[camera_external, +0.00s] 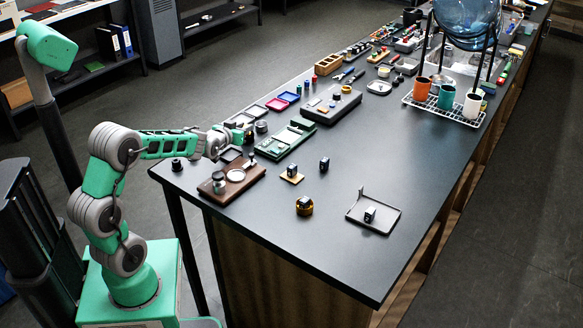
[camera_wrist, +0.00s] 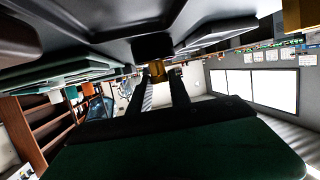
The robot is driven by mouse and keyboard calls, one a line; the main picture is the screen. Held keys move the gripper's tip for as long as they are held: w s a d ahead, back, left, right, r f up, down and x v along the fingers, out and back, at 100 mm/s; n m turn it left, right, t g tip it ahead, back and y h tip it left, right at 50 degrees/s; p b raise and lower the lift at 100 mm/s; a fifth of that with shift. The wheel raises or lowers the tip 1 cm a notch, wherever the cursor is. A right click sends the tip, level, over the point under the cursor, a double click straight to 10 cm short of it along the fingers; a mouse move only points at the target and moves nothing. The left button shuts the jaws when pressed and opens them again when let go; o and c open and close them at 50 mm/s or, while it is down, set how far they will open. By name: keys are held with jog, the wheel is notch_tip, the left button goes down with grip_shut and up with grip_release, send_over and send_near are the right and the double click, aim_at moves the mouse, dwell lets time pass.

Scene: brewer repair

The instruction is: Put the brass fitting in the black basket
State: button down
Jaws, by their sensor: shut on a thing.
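My gripper (camera_wrist: 160,82) shows in the wrist view as two dark fingers, shut on a small brass-coloured piece, the brass fitting (camera_wrist: 157,70). A black block (camera_wrist: 153,45) lies right against or just beyond the brass piece; I cannot tell whether they are joined. In the external view my gripper (camera_external: 240,135) is low over the left side of the table, among small trays and devices, and the fitting is too small to make out.
A brown board with jars (camera_external: 225,188) and a green device (camera_external: 284,140) stand close to my gripper. A dark tray (camera_external: 390,219) holds a black cube at the right front. A cup rack (camera_external: 445,110) stands farther back. The table's middle right is clear.

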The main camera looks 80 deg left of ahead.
jog(key=shift+f, duration=0.5)
jog(key=c, duration=1.2)
grip_release()
jog(key=shift+d+r, duration=0.1)
jog(key=shift+r, duration=0.15)
jog(key=v, duration=1.2)
jog(key=shift+f+b, duration=0.1)
jog(key=shift+b, duration=0.3)
